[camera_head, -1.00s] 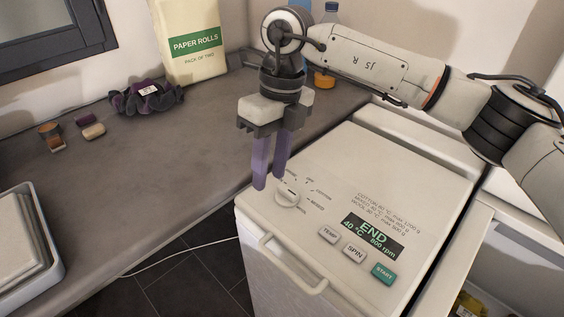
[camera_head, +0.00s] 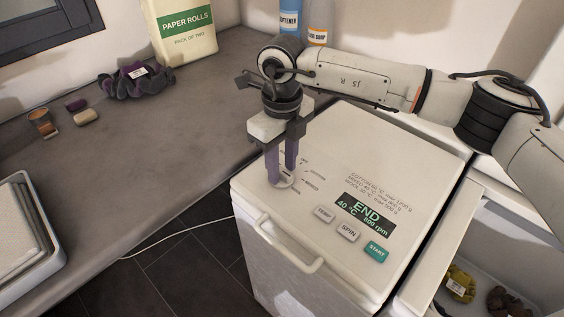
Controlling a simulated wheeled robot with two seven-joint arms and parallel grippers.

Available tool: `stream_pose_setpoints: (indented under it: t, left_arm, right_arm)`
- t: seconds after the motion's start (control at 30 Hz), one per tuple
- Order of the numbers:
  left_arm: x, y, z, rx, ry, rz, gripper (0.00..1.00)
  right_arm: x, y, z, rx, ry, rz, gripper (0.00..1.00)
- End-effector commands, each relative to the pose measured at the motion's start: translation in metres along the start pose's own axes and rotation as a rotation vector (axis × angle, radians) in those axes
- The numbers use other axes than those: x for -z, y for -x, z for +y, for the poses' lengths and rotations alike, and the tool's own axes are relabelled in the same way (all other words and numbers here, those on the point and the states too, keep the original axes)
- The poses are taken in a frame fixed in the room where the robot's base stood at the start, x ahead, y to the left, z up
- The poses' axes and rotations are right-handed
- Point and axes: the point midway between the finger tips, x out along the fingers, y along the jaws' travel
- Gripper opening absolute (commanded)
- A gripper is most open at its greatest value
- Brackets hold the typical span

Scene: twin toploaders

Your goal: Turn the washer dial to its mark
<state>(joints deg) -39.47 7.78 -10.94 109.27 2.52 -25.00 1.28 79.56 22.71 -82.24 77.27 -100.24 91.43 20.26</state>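The washer (camera_head: 345,155) is a white top-loader with its panel on top. Its round white dial (camera_head: 286,183) sits at the panel's left, partly hidden by my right gripper. My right gripper (camera_head: 281,178) points down with two purple fingers, which are apart. The fingertips are right at the dial, over its far part; I cannot tell if they touch it. Printed programme words sit around the dial, some of them covered. The mark and the dial's pointer cannot be made out. The display (camera_head: 364,214) reads END, 40 °C, 800 rpm. My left gripper is not in view.
TEMP (camera_head: 324,214), SPIN (camera_head: 348,232) and START (camera_head: 376,251) buttons lie right of the handle (camera_head: 290,245). Bottles (camera_head: 291,18) stand behind my arm. An open tub with clothes is at right.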

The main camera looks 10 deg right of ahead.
Motion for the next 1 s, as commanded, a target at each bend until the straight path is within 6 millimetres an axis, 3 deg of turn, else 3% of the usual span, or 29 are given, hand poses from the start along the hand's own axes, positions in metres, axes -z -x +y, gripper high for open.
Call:
stream_pose_setpoints:
  t: [0.2, 0.4, 0.77, 1.0]
  left_arm:
    - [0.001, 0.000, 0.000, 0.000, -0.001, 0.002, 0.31]
    - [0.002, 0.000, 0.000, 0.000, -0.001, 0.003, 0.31]
    - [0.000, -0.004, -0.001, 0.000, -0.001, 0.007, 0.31]
    - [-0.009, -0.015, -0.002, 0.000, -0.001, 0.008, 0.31]
  right_arm:
    - [0.000, -0.001, 0.000, 0.000, 0.001, 0.000, 0.30]
    - [0.000, 0.000, 0.000, 0.000, 0.001, 0.000, 0.00]
    - [0.000, -0.001, 0.000, 0.000, 0.043, 0.000, 0.00]
    - [0.000, -0.003, 0.000, 0.001, 0.185, 0.000, 0.00]
